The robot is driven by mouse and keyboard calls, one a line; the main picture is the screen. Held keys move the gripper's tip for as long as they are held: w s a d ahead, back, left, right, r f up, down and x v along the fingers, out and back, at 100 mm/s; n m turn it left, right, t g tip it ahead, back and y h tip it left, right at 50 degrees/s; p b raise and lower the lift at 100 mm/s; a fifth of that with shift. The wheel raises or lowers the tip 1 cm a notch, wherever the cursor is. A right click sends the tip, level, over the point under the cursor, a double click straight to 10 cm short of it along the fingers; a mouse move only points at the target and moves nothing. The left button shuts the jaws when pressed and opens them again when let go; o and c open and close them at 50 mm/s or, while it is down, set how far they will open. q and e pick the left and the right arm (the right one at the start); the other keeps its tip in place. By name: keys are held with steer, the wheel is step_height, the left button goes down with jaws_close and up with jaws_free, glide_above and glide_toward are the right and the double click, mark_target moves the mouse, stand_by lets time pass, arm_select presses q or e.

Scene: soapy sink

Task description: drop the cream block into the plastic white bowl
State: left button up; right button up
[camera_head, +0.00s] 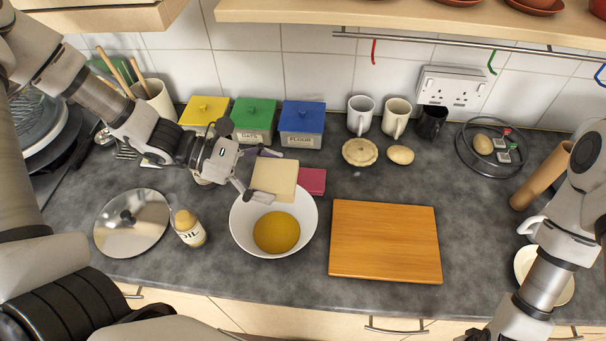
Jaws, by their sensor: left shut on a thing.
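The cream block (275,178) is held by my left gripper (255,177), which is shut on it. The block is over the far side of the white bowl (240,237). The bowl stands on the dark counter and has a round yellow-orange patch (276,232) inside. My right arm comes in from the right. Its gripper is cut off at the bottom edge, so its fingers do not show.
A dark pink block (312,181) lies behind the bowl to the right. A wooden board (386,242) is to the right. Canisters, including a blue one (301,123), stand behind.

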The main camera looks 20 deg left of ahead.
mark_target(260, 173)
arm_select(q)
step_height(260, 173, down, 6)
steer(key=a+b, duration=0.1)
steer(key=b, duration=0.3)
steer(key=shift+a+b, duration=0.3)
steer(key=shift+a, duration=0.05)
steer(key=o, duration=1.1)
steer(key=shift+s+a, duration=0.3)
steer(key=shift+a, duration=0.05)
steer(key=r, duration=1)
steer(key=shift+w+d, duration=0.15)
steer(key=shift+d, duration=0.2)
arm_select(e)
steer(key=f, duration=0.1)
steer(key=a+f, duration=0.1)
steer(key=f, duration=0.2)
steer(key=shift+s+a+f, duration=0.2)
steer(key=shift+a, duration=0.1)
